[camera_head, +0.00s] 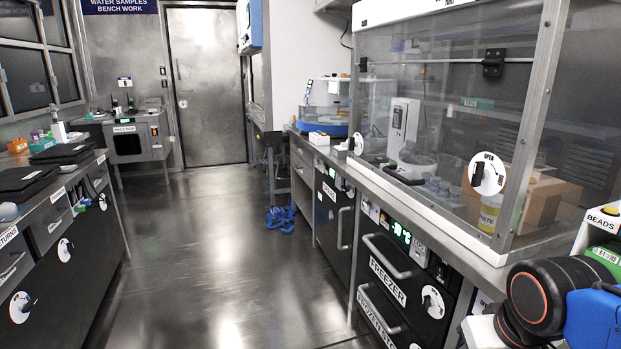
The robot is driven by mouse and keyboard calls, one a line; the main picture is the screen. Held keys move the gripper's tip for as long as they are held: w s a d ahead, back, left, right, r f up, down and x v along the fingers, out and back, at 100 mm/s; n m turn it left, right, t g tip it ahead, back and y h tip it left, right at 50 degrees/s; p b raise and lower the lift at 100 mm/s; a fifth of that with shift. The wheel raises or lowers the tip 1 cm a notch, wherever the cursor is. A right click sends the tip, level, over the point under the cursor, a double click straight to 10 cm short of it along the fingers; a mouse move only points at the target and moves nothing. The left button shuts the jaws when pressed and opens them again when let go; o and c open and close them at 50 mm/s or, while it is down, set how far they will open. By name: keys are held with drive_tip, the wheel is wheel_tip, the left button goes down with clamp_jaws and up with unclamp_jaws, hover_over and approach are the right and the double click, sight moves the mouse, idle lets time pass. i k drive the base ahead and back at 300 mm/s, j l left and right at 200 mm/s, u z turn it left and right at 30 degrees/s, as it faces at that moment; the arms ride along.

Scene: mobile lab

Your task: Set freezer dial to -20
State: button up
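The freezer drawer front (412,287) is black with a white FREEZER label and a grey bar handle, low under the right bench. A round white dial (433,302) with a dark knob sits on its right side. The dial's markings are too small to read, so I cannot tell its setting. A small green lit display (401,233) is on the panel above the drawer; its figures are unreadable. My gripper is not in view.
A glass-fronted hood with an OPEN dial (487,173) stands on the right bench. A BEADS box (605,219) is at the right edge. A second drawer handle (378,309) is below the freezer. Left cabinets (75,250) flank the clear floor aisle (215,265).

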sight(366, 207)
drive_tip(key=i+j+z, duration=0.25)
drive_tip(key=i+j, duration=0.2)
drive_tip(key=j, duration=0.2)
drive_tip(key=i+j+z, duration=0.1)
drive_tip(key=j, duration=0.25)
drive_tip(key=i+j+z, duration=0.15)
drive_tip(key=j, duration=0.25)
drive_tip(key=i+j+z, duration=0.1)
drive_tip(key=i+j, duration=0.15)
drive_tip(key=j, duration=0.1)
